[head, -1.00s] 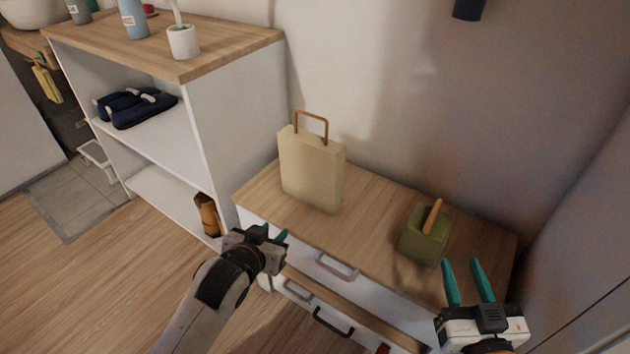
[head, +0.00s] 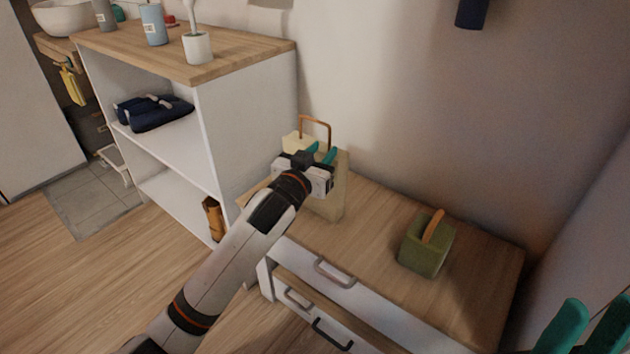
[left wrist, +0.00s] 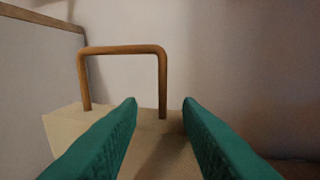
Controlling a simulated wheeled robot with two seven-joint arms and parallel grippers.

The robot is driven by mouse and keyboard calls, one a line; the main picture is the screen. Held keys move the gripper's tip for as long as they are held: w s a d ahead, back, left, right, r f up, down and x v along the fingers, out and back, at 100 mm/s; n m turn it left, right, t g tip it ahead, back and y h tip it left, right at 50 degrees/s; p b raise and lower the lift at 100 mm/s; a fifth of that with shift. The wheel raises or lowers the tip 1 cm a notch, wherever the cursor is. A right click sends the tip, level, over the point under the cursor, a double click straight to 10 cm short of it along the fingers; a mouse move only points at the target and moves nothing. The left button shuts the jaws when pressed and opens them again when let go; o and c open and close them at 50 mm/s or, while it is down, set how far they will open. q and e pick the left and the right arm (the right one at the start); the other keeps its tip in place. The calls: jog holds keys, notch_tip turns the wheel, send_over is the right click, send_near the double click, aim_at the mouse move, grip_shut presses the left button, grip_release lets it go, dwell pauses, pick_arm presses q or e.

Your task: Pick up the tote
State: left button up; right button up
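The tote (head: 332,200) is a cream, boxy bag with a brown arched handle (head: 316,119). It stands upright on the wooden top of the low drawer unit, partly hidden behind my left gripper. My left gripper (head: 325,152) is in front of the tote's upper part, just below the handle. In the left wrist view its teal fingers (left wrist: 160,108) are apart with nothing between them. The handle also shows there (left wrist: 122,50), ahead and slightly left, above the tote's top (left wrist: 85,122). My right gripper (head: 578,328) is at the lower right corner, its teal fingers spread and empty.
A green box with an orange handle (head: 427,245) sits on the drawer unit (head: 375,275), right of the tote. A wall is behind.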

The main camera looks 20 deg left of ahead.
aim_at(329, 145)
pick_arm(q)
jog(key=shift+w, duration=0.3)
jog(key=shift+w+d, duration=0.1)
jog(key=shift+w, duration=0.2)
jog(key=w+b, duration=0.2)
jog(key=w, duration=0.1)
jog(key=shift+w+d, duration=0.25)
jog(key=shift+d, duration=0.1)
jog(key=shift+w+d+r, duration=0.1)
jog(key=shift+w+r, duration=0.05)
jog(key=shift+w, duration=0.3)
grip_shut()
